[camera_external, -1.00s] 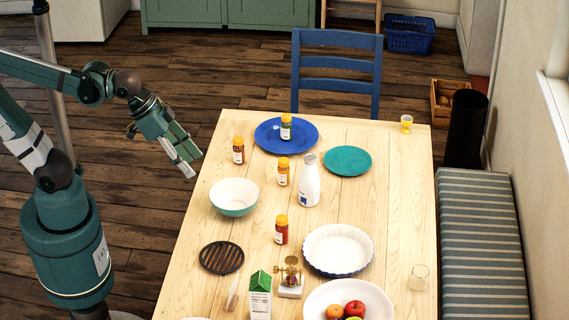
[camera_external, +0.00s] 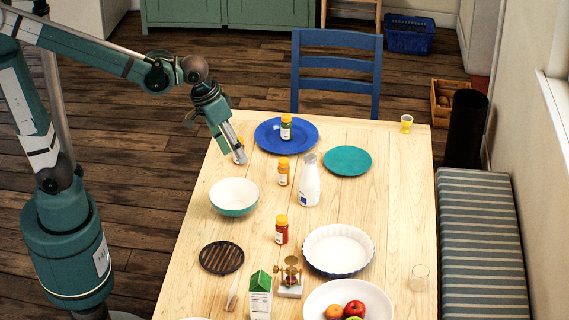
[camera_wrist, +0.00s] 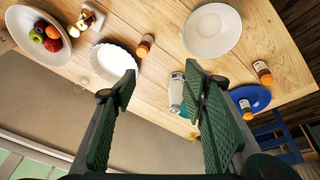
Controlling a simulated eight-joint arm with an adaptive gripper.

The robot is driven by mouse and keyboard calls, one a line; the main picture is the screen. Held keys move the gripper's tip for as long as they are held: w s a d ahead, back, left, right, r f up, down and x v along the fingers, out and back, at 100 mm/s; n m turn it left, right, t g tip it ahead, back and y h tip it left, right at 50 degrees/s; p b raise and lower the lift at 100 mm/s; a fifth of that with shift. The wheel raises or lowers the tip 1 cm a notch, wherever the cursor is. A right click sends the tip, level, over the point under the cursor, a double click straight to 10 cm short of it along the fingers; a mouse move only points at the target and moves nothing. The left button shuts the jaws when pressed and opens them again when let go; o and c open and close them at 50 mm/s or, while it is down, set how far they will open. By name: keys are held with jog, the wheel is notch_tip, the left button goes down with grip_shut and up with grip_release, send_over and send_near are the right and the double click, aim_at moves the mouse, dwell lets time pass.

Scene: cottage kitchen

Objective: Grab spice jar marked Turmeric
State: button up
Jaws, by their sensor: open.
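Several spice jars with yellow-orange lids stand on the table; no label is readable, so I cannot tell which says Turmeric. An orange jar (camera_external: 283,174) stands mid-table, a red jar (camera_external: 281,232) nearer the front, and a greenish jar (camera_external: 286,128) on the blue plate (camera_external: 265,142). A brownish jar (camera_wrist: 262,72) at the table's left edge is mostly hidden behind my gripper in the external view. My gripper (camera_external: 240,157) hangs over that edge, fingers pointing down. In the wrist view its fingers (camera_wrist: 160,92) are wide apart, with no jar held.
A white bottle (camera_external: 308,184) stands right of the orange jar. A bowl (camera_external: 234,197) lies in front of my gripper. A teal plate (camera_external: 347,161), fluted dish (camera_external: 338,249), fruit bowl (camera_external: 320,300) and black trivet (camera_external: 221,257) take up other parts of the table.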

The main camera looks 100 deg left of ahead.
aim_at(284, 160)
jog(key=w+a+f+n+g, duration=0.1)
jog(key=w+a+f+n, duration=0.2)
jog(key=a+f, duration=0.4)
jog(key=w+a+f+n+g, duration=0.1)
jog(key=w+a+f+n, duration=0.2)
jog(key=a+f, duration=0.5)
jog(key=w+a+f+n+g+b, duration=0.1)
jog(key=w+a+f+n, duration=0.2)
jog(key=a, duration=0.8)
jog(key=shift+w+a+f+g+h, duration=0.15)
jog(key=shift+w+f, duration=0.2)
jog(key=shift+f, duration=0.45)
jog(key=shift+w+a+f+g+h, duration=0.1)
jog(key=shift+w+f, duration=0.2)
jog(key=shift+f, duration=0.45)
jog(key=shift+w+a+f+g+h, duration=0.15)
jog(key=shift+w+f, duration=0.2)
jog(key=shift+f, duration=0.45)
jog(key=shift+a+f+n, duration=0.3)
jog(key=shift+f, duration=0.15)
jog(key=shift+f, duration=1.3)
jog(key=shift+f, duration=0.1)
jog(key=shift+s+f+b, duration=0.1)
jog(key=shift+f+b, duration=0.75)
jog(key=shift+f, duration=1.7)
jog(key=shift+c, duration=0.2)
